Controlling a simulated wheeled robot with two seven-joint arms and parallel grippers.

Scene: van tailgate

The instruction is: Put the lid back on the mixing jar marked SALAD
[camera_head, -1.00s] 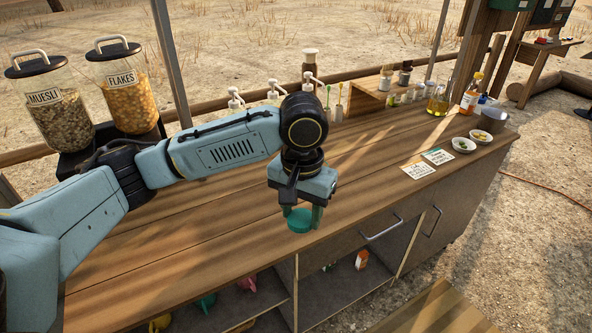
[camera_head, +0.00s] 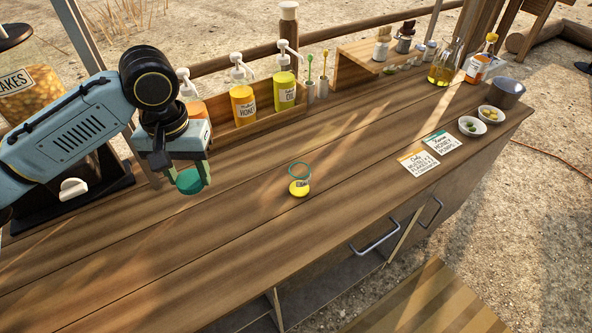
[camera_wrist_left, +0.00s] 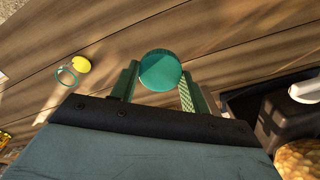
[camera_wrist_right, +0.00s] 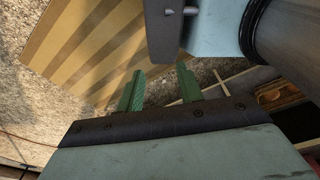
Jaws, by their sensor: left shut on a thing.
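The teal round lid (camera_head: 189,183) is held between the fingers of my left gripper (camera_head: 188,174), above the left part of the counter. The lid also shows between the fingers in the left wrist view (camera_wrist_left: 160,70). A small clear jar (camera_head: 299,178) with a teal rim and yellow at its base stands open on the counter, to the right of the lid and apart from it. Its marking is too small to read. The jar also shows at left in the left wrist view (camera_wrist_left: 67,77). My right gripper (camera_wrist_right: 158,88) is open and empty in the right wrist view.
Pump bottles (camera_head: 243,98) stand in a wooden rack behind the jar. Two cards (camera_head: 418,160) and small bowls (camera_head: 470,126) lie to the right. A FLAKES dispenser (camera_head: 30,92) stands at far left. The counter (camera_head: 240,240) around the jar is clear.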

